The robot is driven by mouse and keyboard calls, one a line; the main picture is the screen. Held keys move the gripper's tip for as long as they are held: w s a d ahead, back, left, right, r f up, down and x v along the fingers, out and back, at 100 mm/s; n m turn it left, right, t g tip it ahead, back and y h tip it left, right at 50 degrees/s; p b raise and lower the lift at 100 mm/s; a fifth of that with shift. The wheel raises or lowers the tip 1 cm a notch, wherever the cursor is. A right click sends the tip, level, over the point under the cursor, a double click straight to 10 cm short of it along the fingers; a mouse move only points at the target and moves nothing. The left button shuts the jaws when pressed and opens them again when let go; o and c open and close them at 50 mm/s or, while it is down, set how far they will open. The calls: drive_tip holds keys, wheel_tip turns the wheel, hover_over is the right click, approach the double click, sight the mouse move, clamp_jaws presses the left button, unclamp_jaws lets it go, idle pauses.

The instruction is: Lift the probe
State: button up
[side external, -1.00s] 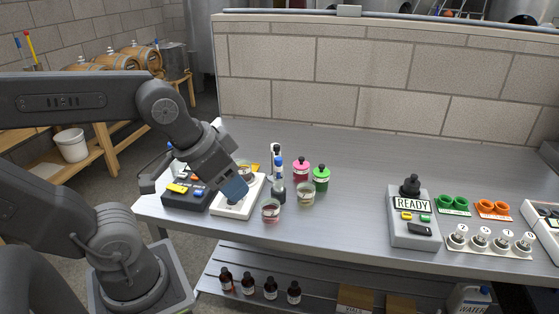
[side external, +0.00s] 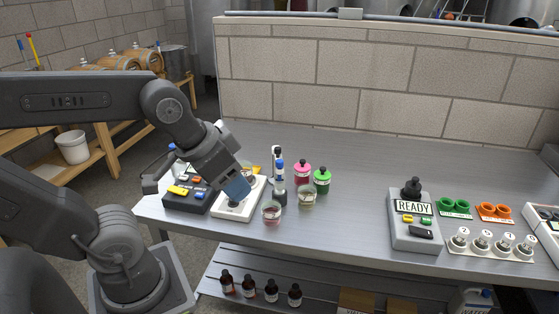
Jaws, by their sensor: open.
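My gripper (side external: 237,190) points down and to the right, its blue fingers low over a white device (side external: 226,213) on the bench. The gap between the fingers is turned from view; I see nothing held. Just right of the gripper, two slim upright pieces stand close together: one with a blue top (side external: 280,167) above a dark lower part, and a white one with a black tip (side external: 276,153) behind it. I cannot tell for sure which is the probe. The gripper is apart from both. It hides part of the white device.
Small glass beakers (side external: 271,212) and (side external: 307,198) stand close right of the gripper. Pink-capped (side external: 303,172) and green-capped (side external: 321,181) bottles stand behind. A dark box with coloured buttons (side external: 186,198) lies left. The bench is clear up to the READY box (side external: 411,232).

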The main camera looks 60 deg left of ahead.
drive_tip(key=w+a+r+n+g, duration=0.2)
drive_tip(key=w+a+r+n, duration=0.15)
drive_tip(key=w, duration=0.35)
drive_tip(key=n+g, duration=0.4)
drive_tip(key=n, duration=0.6)
hover_over(280, 161)
wheel_tip(280, 161, down, 5)
wheel_tip(280, 161, down, 13)
drive_tip(key=shift+r, duration=0.1)
clamp_jaws()
